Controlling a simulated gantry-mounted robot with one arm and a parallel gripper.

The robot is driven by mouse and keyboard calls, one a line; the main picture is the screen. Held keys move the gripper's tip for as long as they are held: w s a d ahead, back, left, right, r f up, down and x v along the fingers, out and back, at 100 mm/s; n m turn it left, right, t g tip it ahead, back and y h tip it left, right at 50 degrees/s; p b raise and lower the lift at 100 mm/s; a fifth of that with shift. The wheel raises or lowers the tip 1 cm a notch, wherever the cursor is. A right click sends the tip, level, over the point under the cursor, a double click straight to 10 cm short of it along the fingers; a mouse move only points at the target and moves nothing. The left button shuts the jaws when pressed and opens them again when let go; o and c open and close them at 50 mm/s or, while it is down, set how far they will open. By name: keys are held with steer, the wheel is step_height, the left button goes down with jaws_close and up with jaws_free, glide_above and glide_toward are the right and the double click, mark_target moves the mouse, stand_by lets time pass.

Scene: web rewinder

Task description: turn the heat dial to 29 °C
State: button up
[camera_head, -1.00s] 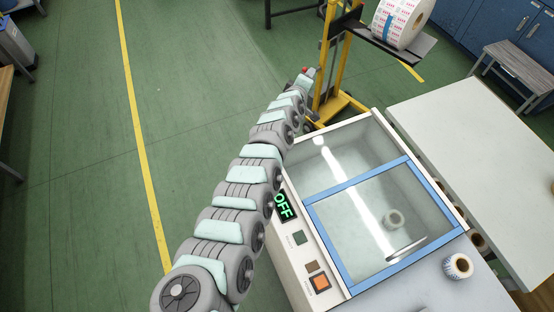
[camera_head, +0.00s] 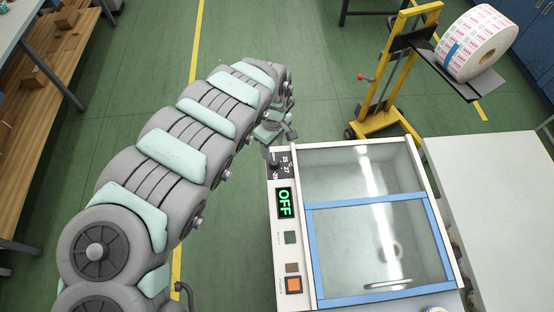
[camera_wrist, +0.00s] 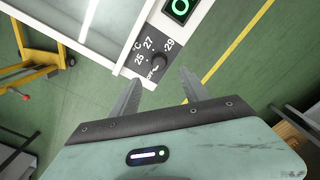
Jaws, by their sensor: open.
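The heat dial (camera_wrist: 158,61) is a small dark knob on a dark panel marked °C, OFF, 25, 27 and 29. Its pointer is too small to read surely. The panel also shows in the head view (camera_head: 280,163), at the far end of the machine's white control strip, with the knob largely hidden. The display (camera_head: 285,203) below it reads OFF in green. My gripper (camera_wrist: 159,76) is open and empty, its two fingers spread toward the dial, with the knob lying just ahead of the gap between the fingertips.
The machine has a clear lid with a blue frame (camera_head: 365,201). A green button (camera_head: 290,237) and an orange switch (camera_head: 293,285) sit lower on the strip. A yellow stand (camera_head: 385,100) holds a label roll (camera_head: 478,42) behind. A white table (camera_head: 500,200) is at right.

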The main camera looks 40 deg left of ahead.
mark_target(274, 162)
step_height(274, 162, down, 9)
steer(key=shift+f+b, duration=0.2)
steer(key=shift+b, duration=0.6)
steer(key=shift+c, duration=0.4)
jaws_close()
